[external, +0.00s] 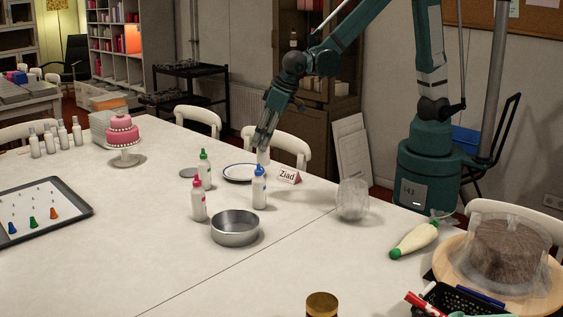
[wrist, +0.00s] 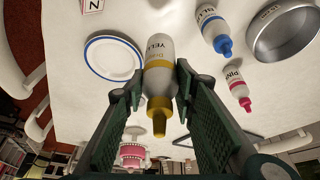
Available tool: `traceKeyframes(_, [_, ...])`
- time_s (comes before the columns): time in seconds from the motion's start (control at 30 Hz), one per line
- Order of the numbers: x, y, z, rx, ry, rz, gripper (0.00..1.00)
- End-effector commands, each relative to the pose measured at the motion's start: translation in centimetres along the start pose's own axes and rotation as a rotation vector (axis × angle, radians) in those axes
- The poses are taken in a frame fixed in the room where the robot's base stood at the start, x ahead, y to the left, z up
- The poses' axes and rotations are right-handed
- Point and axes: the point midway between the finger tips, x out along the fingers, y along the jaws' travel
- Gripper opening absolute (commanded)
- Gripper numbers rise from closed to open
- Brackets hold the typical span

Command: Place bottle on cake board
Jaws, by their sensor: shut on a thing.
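My gripper (external: 262,138) is shut on a white bottle with a yellow cap and yellow label, seen in the wrist view (wrist: 159,75) between both fingers (wrist: 157,95). In the external view the pale bottle (external: 263,157) hangs below the fingers by the right side of the blue-rimmed plate (external: 228,179); I cannot tell whether it touches the table. A round wooden board (external: 443,272) at the lower right carries a brown cake under clear wrap (external: 510,252). I cannot tell which of these is the cake board.
Bottles with green (external: 204,168), pink (external: 198,200) and blue (external: 259,188) caps stand near a metal pan (external: 235,228). A pink cake (external: 122,133) stands left.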

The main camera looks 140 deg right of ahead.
Motion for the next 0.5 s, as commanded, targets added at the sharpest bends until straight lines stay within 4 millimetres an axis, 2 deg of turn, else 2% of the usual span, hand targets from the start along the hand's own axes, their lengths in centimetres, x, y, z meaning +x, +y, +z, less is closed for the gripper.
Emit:
traceKeyframes(0.1, [0.7, 0.2, -3.2, 0.012, 0.000, 0.005, 0.14])
traceKeyframes(0.5, [4.0, 1.5, -12.6, 0.048, -0.002, 0.019, 0.14])
